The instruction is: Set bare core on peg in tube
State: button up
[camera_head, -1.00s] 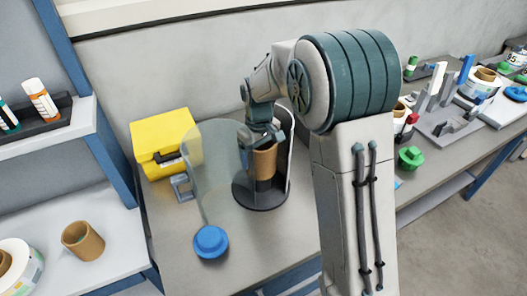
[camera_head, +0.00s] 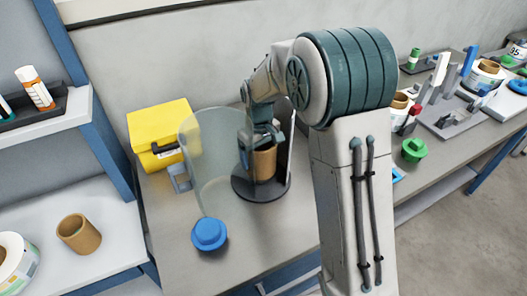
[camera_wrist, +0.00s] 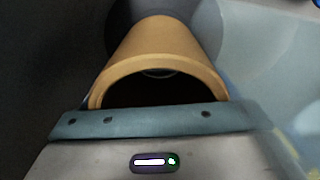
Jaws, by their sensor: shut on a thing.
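The bare core (camera_head: 265,162) is a brown cardboard ring inside the clear tube (camera_head: 205,150), above the tube's dark round base (camera_head: 262,190). My gripper (camera_head: 264,137) reaches down into the tube from above and is shut on the core's upper rim. In the wrist view the core (camera_wrist: 160,55) stretches away from the gripper (camera_wrist: 150,122), with its open end facing the camera. The peg is hidden by the core. I cannot tell whether the core touches the base.
A yellow box (camera_head: 160,130) stands left of the tube. A blue knob (camera_head: 209,234) is at the tube's front left. Another brown core (camera_head: 78,234) sits on the left shelf. A green piece (camera_head: 414,150) and several reels and stands are on the right.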

jog(key=shift+f+b, duration=0.85)
jog(key=shift+f, duration=0.5)
jog(key=o, duration=0.9)
jog(key=shift+r, duration=0.15)
notch_tip(320, 180, up, 14)
jog(key=shift+f, duration=0.15)
